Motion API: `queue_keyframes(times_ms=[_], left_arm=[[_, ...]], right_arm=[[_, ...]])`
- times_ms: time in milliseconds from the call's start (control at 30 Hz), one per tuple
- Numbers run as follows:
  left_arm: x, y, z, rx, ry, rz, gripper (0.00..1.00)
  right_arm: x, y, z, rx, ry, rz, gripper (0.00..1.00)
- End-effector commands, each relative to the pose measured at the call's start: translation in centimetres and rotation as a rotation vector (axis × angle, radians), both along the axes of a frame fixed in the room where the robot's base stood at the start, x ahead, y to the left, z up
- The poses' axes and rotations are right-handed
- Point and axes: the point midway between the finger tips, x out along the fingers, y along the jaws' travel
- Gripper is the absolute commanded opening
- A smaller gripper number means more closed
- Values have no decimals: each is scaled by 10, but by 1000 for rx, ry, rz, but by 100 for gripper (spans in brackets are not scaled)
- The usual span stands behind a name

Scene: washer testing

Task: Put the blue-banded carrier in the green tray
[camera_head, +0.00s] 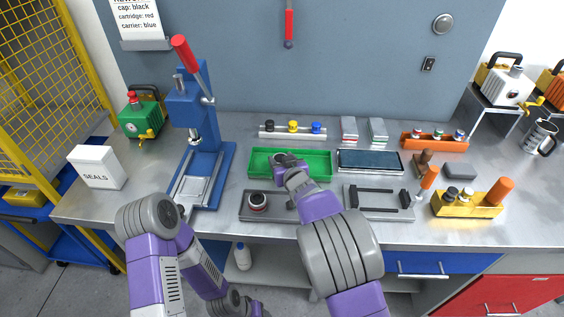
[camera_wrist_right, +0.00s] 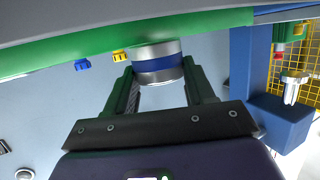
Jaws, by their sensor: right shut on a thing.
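The green tray (camera_head: 318,165) lies on the bench in the middle of the head view. My right gripper (camera_head: 281,158) is over the left half of the tray, reaching in from the front. In the right wrist view, my right gripper (camera_wrist_right: 158,84) is shut on the blue-banded carrier (camera_wrist_right: 157,64), a silver cylinder with a dark blue band. The green tray's edge (camera_wrist_right: 90,47) runs just beyond the carrier. I cannot tell whether the carrier touches the tray. In the head view the gripper mostly hides the carrier. My left arm shows at lower left, but its gripper does not.
The blue press (camera_head: 193,125) with a red handle stands left of the tray. A blue-grey tray (camera_head: 369,161) sits to the right. A grey fixture (camera_head: 270,210) with a round part is in front. A rack (camera_head: 293,132) with black, yellow and blue caps stands behind.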

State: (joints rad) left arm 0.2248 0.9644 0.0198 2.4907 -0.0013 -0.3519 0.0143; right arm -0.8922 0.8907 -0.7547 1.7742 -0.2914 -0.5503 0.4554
Motion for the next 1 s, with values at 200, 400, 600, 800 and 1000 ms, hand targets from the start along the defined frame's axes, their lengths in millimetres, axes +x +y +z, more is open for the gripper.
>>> queue_keyframes(times_ms=[200, 400, 600, 800, 1000], left_arm=[[0, 0, -5, 0, 0, 0, 58], [0, 0, -5, 0, 0, 0, 58], [0, 0, -5, 0, 0, 0, 58], [0, 0, 2, 0, 0, 0, 58], [0, 0, 13, 0, 0, 0, 58]], right_arm=[[-2, -1, -12, -8, 14, 0, 18], [-3, -1, -16, -12, 21, -1, 79], [-3, -1, -16, -12, 23, -1, 79], [-3, -1, -10, -13, 23, -1, 79], [-18, -7, 6, -8, 20, -2, 79]])
